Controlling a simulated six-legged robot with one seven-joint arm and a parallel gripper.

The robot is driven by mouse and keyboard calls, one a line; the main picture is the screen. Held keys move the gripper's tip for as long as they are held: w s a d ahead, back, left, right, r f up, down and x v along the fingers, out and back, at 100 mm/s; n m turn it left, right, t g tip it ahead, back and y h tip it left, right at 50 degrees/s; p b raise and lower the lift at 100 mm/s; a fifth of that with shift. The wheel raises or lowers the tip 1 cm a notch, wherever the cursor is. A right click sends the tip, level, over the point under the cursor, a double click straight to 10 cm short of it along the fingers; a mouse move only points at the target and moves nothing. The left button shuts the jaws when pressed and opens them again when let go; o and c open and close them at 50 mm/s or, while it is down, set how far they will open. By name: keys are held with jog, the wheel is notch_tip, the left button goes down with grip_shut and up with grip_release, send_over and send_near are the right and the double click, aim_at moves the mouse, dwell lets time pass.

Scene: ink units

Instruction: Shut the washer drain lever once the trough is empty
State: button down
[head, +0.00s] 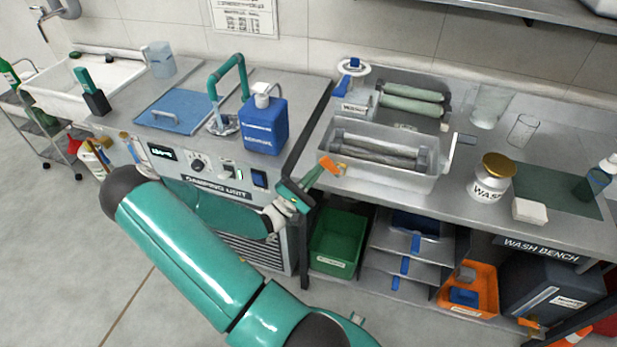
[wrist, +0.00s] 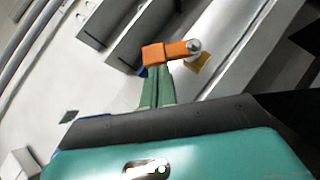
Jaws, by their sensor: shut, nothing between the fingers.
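The washer trough (head: 380,180) is a grey metal tank at the left of the wash bench, with rollers lying in it. I cannot make out any liquid in it. The orange drain lever (head: 328,165) sits low at the trough's left front corner. In the wrist view the lever (wrist: 165,51) runs sideways from a round silver pivot, with a yellow plate behind it. My gripper (head: 311,178) is shut and empty, right at the lever. In the wrist view its green fingertips (wrist: 156,80) overlap the lever's free end; I cannot tell whether they touch.
A damping unit (head: 215,190) with a blue jug (head: 265,125) stands left of the bench. A gold-lidded wash jar (head: 492,178) and a white block (head: 529,210) stand right of the trough. A green bin (head: 338,245) and trays are below the bench.

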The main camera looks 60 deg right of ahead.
jog(key=shift+r+m+g+y, duration=0.3)
jog(key=shift+m+y, duration=0.2)
jog(key=shift+m, duration=0.3)
jog(key=r+m+y, duration=0.1)
jog(key=m+y, duration=0.1)
jog(key=s+r+m+y, duration=0.1)
jog(key=m+y, duration=0.1)
jog(key=m, duration=0.1)
jog(key=r+m+y, duration=0.1)
jog(key=m, duration=0.1)
jog(key=shift+s+d+r+y, duration=0.15)
jog(key=shift+s+r+y, duration=0.15)
jog(key=shift+y, duration=0.1)
jog(key=shift+f, duration=0.1)
jog(key=shift+w, duration=0.1)
jog(key=shift+w, duration=0.3)
send_near(324, 161)
jog(key=w, duration=0.1)
jog(key=w+a, duration=0.1)
jog(key=w, duration=0.1)
jog(key=w+a+f, duration=0.1)
jog(key=shift+w, duration=0.15)
